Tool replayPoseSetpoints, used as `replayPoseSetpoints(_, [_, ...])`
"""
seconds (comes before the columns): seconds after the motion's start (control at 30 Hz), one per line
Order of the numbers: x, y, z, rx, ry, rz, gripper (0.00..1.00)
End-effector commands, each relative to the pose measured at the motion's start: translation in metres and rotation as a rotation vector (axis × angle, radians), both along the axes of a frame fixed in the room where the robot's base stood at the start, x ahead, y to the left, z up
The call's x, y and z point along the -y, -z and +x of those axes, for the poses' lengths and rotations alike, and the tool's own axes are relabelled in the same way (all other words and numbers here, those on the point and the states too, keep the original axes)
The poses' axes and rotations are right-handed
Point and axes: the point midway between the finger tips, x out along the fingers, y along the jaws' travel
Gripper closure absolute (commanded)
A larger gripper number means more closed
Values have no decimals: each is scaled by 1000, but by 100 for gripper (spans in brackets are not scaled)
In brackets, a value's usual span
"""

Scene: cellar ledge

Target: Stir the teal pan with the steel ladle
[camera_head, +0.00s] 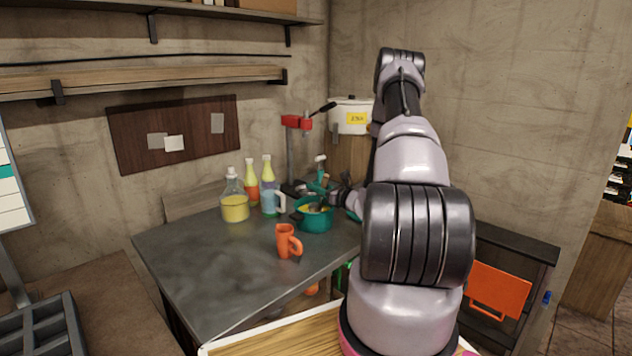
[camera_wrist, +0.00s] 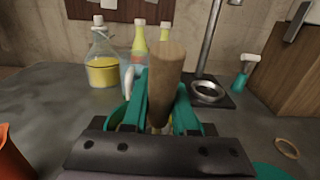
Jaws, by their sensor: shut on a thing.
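The teal pan (camera_head: 313,221) stands upright on the dark table, with something yellowish inside. My gripper (camera_head: 332,199) is just above the right side of the pan. In the wrist view my gripper (camera_wrist: 162,104) has its teal fingers closed on a thick wooden handle (camera_wrist: 167,68), which I take to be the steel ladle's. The handle stands nearly upright between the fingers. The ladle's bowl is hidden behind my gripper, so I cannot tell how deep it sits in the pan. The pan's rim is mostly hidden in the wrist view.
An orange mug (camera_head: 285,241) stands in front of the pan. A jug of yellow liquid (camera_head: 235,207) and bottles (camera_head: 268,190) stand behind it to the left. A red-topped stand (camera_head: 291,150) rises behind the pan. The table's left part (camera_head: 195,262) is clear.

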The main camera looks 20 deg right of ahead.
Motion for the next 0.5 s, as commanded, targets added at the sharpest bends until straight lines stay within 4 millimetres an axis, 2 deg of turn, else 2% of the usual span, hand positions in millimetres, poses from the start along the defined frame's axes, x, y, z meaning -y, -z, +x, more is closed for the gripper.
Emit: replayPoseSetpoints(0.5, [0, 37, 0, 0, 1, 1, 100])
